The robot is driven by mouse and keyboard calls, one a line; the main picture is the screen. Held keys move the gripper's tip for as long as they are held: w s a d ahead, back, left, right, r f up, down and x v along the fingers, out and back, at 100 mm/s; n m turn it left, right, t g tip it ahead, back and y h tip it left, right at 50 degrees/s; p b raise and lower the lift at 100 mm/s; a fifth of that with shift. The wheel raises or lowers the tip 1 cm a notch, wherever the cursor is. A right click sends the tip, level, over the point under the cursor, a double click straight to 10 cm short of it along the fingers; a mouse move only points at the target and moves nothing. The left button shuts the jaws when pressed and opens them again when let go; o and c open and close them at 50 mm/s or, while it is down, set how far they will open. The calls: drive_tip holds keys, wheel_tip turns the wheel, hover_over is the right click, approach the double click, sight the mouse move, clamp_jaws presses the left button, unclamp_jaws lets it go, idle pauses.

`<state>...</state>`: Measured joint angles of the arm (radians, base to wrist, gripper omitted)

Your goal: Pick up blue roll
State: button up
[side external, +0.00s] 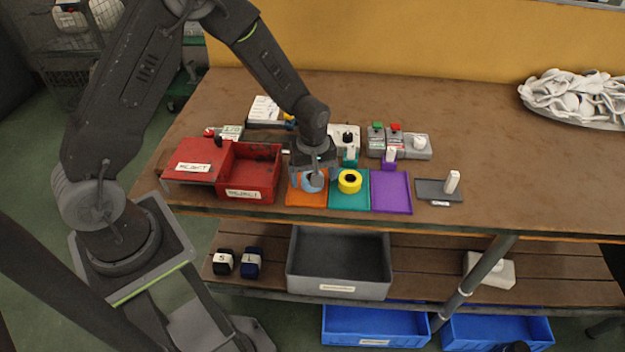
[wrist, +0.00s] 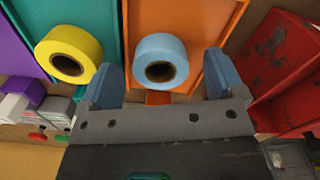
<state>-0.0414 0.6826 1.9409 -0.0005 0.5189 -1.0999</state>
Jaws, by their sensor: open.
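The blue roll (wrist: 161,56) is a light blue ring with a dark core, standing on the orange tray (wrist: 197,20). In the side external view the blue roll (side external: 311,182) is partly covered by my gripper (side external: 313,172), which is above and around it. In the wrist view the roll lies between the two blue fingertips of my gripper (wrist: 165,80), with gaps on both sides. My gripper is open and holds nothing. Whether the fingertips are down at the roll's height is hard to tell.
A yellow roll (side external: 350,181) sits close by on the teal tray (side external: 349,202). A purple tray (side external: 391,192) lies to its right. A red bin (side external: 250,172) stands just left of the orange tray. The table's right part is mostly clear, with a dish of white pieces (side external: 574,98) at the back.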

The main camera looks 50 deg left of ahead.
drive_tip(key=shift+f, duration=0.3)
drive_tip(key=shift+c, duration=0.3)
drive_tip(key=c, duration=1)
drive_tip(key=shift+o, duration=0.2)
drive_tip(key=shift+r, duration=0.15)
